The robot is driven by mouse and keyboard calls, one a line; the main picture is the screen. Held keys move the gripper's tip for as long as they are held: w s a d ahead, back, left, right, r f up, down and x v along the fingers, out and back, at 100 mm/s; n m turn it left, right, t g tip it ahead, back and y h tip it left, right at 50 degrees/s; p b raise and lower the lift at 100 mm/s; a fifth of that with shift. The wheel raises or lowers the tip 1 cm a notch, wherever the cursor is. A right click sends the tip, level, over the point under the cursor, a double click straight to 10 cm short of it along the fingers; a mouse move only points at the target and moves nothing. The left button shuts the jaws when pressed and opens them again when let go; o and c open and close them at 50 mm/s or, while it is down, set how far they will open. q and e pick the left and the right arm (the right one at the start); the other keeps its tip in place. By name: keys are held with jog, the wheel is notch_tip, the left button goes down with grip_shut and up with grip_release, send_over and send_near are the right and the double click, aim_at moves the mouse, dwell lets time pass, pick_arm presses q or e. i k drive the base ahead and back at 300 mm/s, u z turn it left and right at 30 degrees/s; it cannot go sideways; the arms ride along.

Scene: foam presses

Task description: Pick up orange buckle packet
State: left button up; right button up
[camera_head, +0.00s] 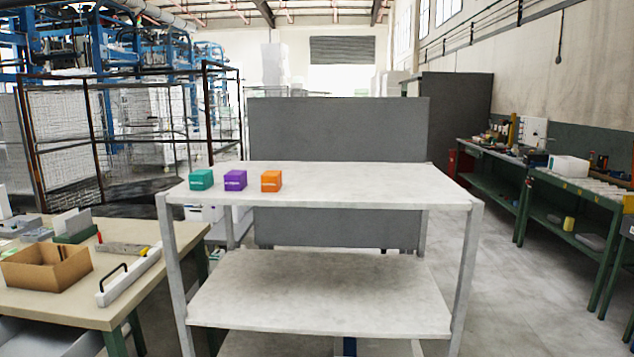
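A small orange box-shaped packet (271,181) stands on the top shelf of a white-grey shelf table (375,185), left of its middle and near the front edge. It is the rightmost of three similar packets in a row. A purple packet (235,180) stands to its left, and a teal packet (201,180) stands farther left. The packets are apart from each other. Print on their front faces is too small to read. Neither of my grippers shows in the head view.
The top shelf is bare right of the orange packet. A lower shelf (320,290) is empty. A grey panel (338,130) stands behind. A workbench (70,270) with a cardboard box (47,267) is at left; green benches (575,185) are at right.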

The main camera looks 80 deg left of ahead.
aim_at(271, 180)
jog(key=z, duration=0.05)
jog(key=i, duration=0.25)
jog(key=u, duration=3.4)
jog(key=k, duration=0.35)
jog(key=u, duration=0.2)
jog(key=i, duration=1.45)
jog(key=z, duration=0.4)
